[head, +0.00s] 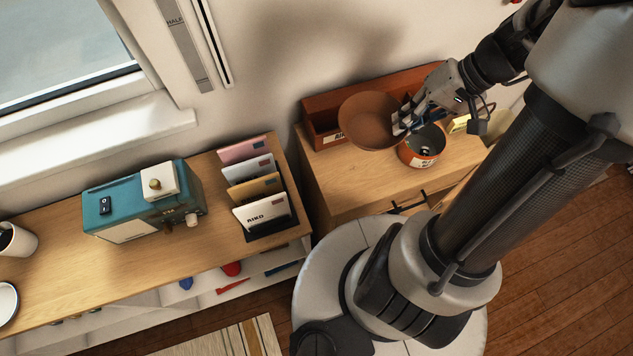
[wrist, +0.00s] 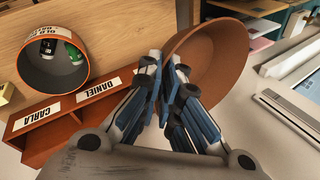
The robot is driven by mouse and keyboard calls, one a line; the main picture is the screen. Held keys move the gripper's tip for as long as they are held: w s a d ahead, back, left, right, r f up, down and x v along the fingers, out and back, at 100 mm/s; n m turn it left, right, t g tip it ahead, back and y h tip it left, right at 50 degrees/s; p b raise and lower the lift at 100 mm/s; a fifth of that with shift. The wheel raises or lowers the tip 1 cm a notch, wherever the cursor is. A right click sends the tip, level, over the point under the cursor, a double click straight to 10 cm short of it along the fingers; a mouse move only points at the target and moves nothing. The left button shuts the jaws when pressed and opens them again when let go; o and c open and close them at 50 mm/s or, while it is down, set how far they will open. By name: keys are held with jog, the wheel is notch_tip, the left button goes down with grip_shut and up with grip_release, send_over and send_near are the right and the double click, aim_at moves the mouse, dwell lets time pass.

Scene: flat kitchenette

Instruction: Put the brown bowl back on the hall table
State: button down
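The brown bowl (head: 368,120) is held in the air, tilted, above the right wooden cabinet (head: 350,182) and in front of a red-brown name-labelled box. My gripper (head: 405,120) is shut on the bowl's right rim. In the wrist view the bowl (wrist: 218,62) extends up and right from my gripper (wrist: 172,95), with its rim between the fingers. Two wooden tops are in view, this cabinet and a longer sideboard (head: 62,272) at the left; no label shows which is the hall table.
An orange tin (head: 421,158) with small items inside stands close below my gripper. The red-brown box (head: 318,104) lines the cabinet's back. A letter rack (head: 270,222) and teal machine (head: 140,205) stand on the sideboard. The cabinet top's front left looks clear.

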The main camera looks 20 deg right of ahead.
jog(key=shift+s+a, duration=0.2)
jog(key=shift+a, duration=0.6)
jog(key=f+b, duration=0.7)
jog(key=f, duration=1.3)
jog(key=shift+d, duration=0.2)
jog(key=c, duration=2.3)
grip_release()
jog(key=shift+f, duration=0.15)
jog(key=o, duration=0.5)
jog(key=shift+r, duration=0.2)
jog(key=p+v, duration=0.4)
jog(key=v, duration=0.8)
